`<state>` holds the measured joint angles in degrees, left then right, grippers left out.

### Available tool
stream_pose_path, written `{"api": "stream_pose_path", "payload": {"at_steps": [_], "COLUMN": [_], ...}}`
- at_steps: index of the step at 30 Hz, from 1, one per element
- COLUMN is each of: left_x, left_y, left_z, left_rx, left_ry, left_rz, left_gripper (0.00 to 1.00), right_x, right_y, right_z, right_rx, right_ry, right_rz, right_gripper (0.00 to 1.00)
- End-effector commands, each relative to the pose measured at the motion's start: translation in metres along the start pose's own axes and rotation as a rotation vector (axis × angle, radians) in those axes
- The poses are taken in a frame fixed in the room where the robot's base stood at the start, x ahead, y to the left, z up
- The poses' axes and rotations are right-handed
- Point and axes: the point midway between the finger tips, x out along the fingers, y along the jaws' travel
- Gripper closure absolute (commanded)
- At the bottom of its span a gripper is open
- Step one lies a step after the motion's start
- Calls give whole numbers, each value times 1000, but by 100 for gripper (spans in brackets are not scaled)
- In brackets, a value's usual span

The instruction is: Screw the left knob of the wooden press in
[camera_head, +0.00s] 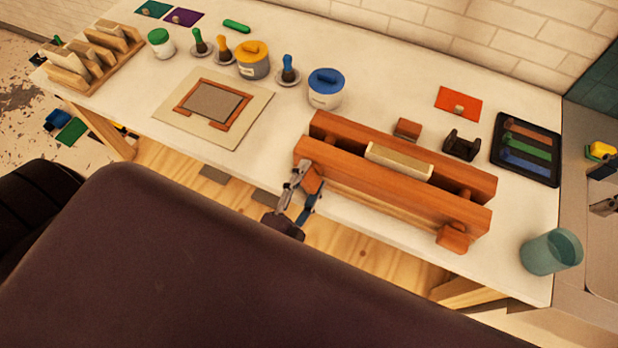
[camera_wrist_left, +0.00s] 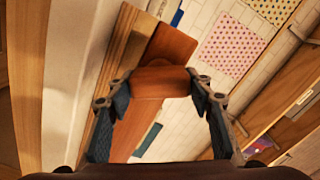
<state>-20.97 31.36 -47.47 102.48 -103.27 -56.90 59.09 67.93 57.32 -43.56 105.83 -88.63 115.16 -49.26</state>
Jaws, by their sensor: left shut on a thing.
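The wooden press (camera_head: 390,185) lies on the white table, two reddish-brown beams with a gap between them. A pale block (camera_head: 398,161) sits in the gap. Its left knob (camera_head: 313,178) is at the front beam's left end. Its right knob (camera_head: 454,237) sticks out at the front right. My left gripper (camera_head: 303,190) is shut on the left knob. In the left wrist view the knob (camera_wrist_left: 163,81) sits between the two fingertips, with the beam behind it. My right gripper does not show.
A blue-lidded jar (camera_head: 325,90) stands behind the press. A small wooden block (camera_head: 407,129), a dark holder (camera_head: 462,144) and a black tray (camera_head: 526,148) lie behind it. A teal cup (camera_head: 551,252) stands to its right. A framed board (camera_head: 213,104) lies to its left.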

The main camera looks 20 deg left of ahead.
Motion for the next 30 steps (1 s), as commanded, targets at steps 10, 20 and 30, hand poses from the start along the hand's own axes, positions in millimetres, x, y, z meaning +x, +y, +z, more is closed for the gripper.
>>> {"api": "stream_pose_path", "payload": {"at_steps": [10, 20, 30], "left_x": [-2, -3, -4], "left_y": [3, 6, 8], "left_z": [0, 1, 2], "left_rx": [328, 640, 964], "left_ry": [0, 1, 4], "left_rz": [5, 9, 11], "left_gripper": [77, 77, 77], "right_x": [0, 0, 0], "right_y": [0, 0, 0], "right_z": [0, 0, 0], "right_rx": [0, 0, 0], "right_ry": [0, 0, 0], "right_rz": [0, 0, 0], "right_gripper": [61, 61, 61]}}
